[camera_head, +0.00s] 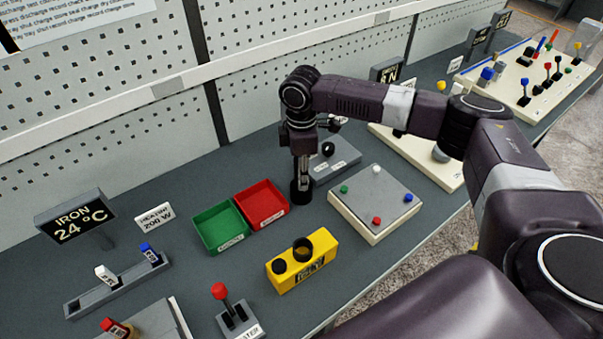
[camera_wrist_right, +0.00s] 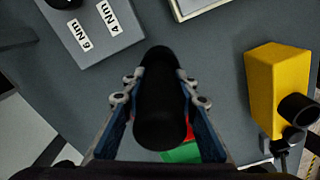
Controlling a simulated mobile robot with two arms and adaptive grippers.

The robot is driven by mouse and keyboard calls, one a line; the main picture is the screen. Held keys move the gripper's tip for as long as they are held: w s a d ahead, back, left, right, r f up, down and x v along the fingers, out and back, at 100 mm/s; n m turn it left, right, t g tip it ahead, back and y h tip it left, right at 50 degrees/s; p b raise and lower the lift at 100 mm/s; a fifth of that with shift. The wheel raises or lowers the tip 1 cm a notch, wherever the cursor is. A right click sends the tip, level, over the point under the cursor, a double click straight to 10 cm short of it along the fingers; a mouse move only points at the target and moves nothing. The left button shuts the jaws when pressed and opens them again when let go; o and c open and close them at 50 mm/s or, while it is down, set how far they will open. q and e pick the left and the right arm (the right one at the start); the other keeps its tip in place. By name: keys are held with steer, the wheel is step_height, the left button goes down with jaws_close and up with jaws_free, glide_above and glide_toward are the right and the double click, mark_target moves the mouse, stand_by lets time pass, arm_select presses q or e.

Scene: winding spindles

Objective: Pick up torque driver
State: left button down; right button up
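My right gripper (camera_head: 302,172) is above the grey bench, pointing down, just right of the red bin. Its fingers are closed on both sides of a black torque driver (camera_head: 301,190). In the right wrist view the black driver (camera_wrist_right: 160,100) lies between the two fingertips (camera_wrist_right: 160,85), end-on to the camera; its far end is hidden. A grey holder (camera_head: 342,168) with labels sits behind it, with another black-topped driver (camera_head: 328,149) in it. In the wrist view the holder (camera_wrist_right: 100,50) shows 6 Nm and 4 Nm labels. My left gripper is not in view.
A green bin (camera_head: 219,228) and a red bin (camera_head: 262,206) stand left of the gripper. A yellow block (camera_head: 303,264) with black rings stands in front. A light box (camera_head: 374,202) with coloured knobs is to the right. A perforated wall (camera_head: 255,70) runs behind.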

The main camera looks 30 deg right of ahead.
steer(key=c, duration=0.5)
jaws_close()
steer(key=shift+r, duration=0.15)
